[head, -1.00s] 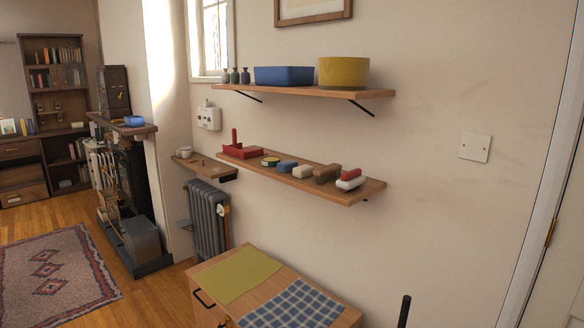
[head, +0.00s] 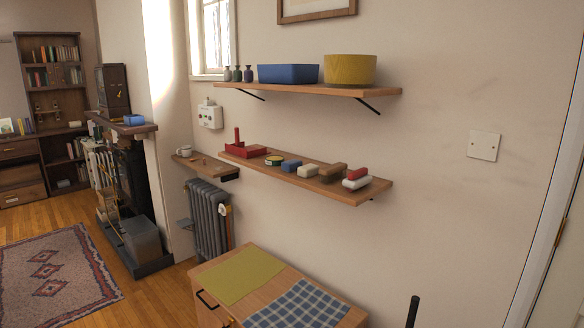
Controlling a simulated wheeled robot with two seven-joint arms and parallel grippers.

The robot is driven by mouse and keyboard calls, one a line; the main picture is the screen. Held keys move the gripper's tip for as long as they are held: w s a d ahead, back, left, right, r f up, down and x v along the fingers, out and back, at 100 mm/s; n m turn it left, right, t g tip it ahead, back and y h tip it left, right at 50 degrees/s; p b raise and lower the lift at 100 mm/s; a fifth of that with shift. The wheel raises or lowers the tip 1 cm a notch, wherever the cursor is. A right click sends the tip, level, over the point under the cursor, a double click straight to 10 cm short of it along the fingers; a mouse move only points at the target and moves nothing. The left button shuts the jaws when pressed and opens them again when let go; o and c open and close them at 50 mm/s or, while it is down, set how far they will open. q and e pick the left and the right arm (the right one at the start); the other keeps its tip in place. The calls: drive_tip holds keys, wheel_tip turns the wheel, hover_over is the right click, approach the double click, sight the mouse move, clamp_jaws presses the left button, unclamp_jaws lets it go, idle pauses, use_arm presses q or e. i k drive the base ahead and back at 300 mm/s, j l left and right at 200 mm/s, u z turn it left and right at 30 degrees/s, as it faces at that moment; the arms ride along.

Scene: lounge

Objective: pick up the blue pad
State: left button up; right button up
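A small blue pad (head: 291,166) lies on the lower wall shelf (head: 337,188). It stands between a round green-and-yellow tin (head: 274,160) on its left and a cream block (head: 308,171) on its right. Neither of my grippers is in view, so nothing of mine is seen near the pad.
The lower shelf also holds a red tray (head: 246,150), a brown block (head: 333,172) and a red-and-white item (head: 355,178). The upper shelf (head: 345,89) overhangs, with a blue box (head: 288,74) and yellow bowl (head: 350,70). A cabinet (head: 223,256) stands below.

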sight(290, 166)
drive_tip(key=u, duration=1.65)
drive_tip(key=z, duration=1.65)
drive_tip(key=i+j+z, duration=0.1)
drive_tip(key=i+j, duration=0.45)
drive_tip(key=j, duration=0.15)
drive_tip(key=i+j+z, duration=0.25)
drive_tip(key=i+j, duration=0.25)
drive_tip(key=j, duration=0.25)
